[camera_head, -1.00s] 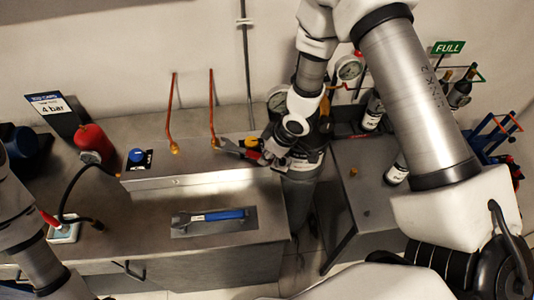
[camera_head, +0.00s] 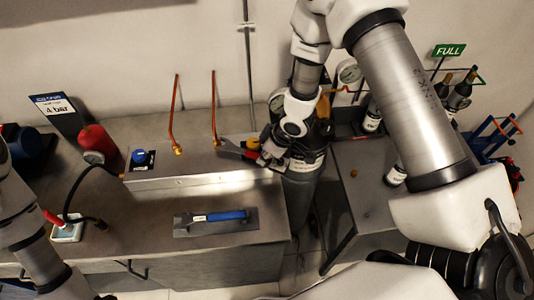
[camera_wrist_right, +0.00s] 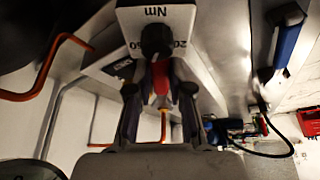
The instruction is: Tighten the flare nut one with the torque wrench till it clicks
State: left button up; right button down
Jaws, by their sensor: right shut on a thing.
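Two copper pipes rise from the steel bench box, each with a brass nut at its foot, the left nut (camera_head: 178,150) and the right nut (camera_head: 216,142). I cannot tell which is number one. My right gripper (camera_head: 268,157) is shut on a red-handled wrench (camera_head: 232,148), whose grey head points left and lies at or very close to the right nut; contact is not clear. In the right wrist view the gripper (camera_wrist_right: 160,92) closes around a red part. A blue-handled tool (camera_head: 220,216) lies on a grey mat.
A blue knob (camera_head: 139,155) sits on the box's left end. A red cylinder (camera_head: 97,144) and a dark hose stand left. A dark gas cylinder (camera_head: 303,185) stands close by my right gripper. A white plate marked Nm (camera_wrist_right: 158,15) shows in the wrist view.

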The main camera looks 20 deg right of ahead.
jog(key=shift+w+a+p, duration=0.45)
jog(key=shift+p, duration=0.1)
jog(key=c, duration=1.7)
grip_release()
grip_shut()
jog(key=shift+s+a+f+m+b, duration=0.1)
jog(key=shift+s+a+m+b, duration=0.35)
jog(key=shift+a+m+b, duration=0.25)
jog(key=shift+s+a+m+h, duration=0.5)
jog(key=shift+a+m, duration=0.1)
jog(key=shift+a, duration=0.15)
jog(key=shift+s+a+m+t+p, duration=0.3)
jog(key=shift+a+m+t+p, duration=0.1)
jog(key=shift+a+m, duration=0.35)
jog(key=shift+s+a+r+m+h+p, duration=0.1)
jog(key=shift+s+a+m+h+p, duration=0.1)
jog(key=shift+a+m+p, duration=0.2)
jog(key=shift+s+a+r+m+h+p, duration=0.1)
jog(key=shift+a+m+h+p, duration=0.15)
jog(key=shift+a+p, duration=0.25)
jog(key=shift+w+d, duration=0.15)
jog(key=shift+d, duration=0.1)
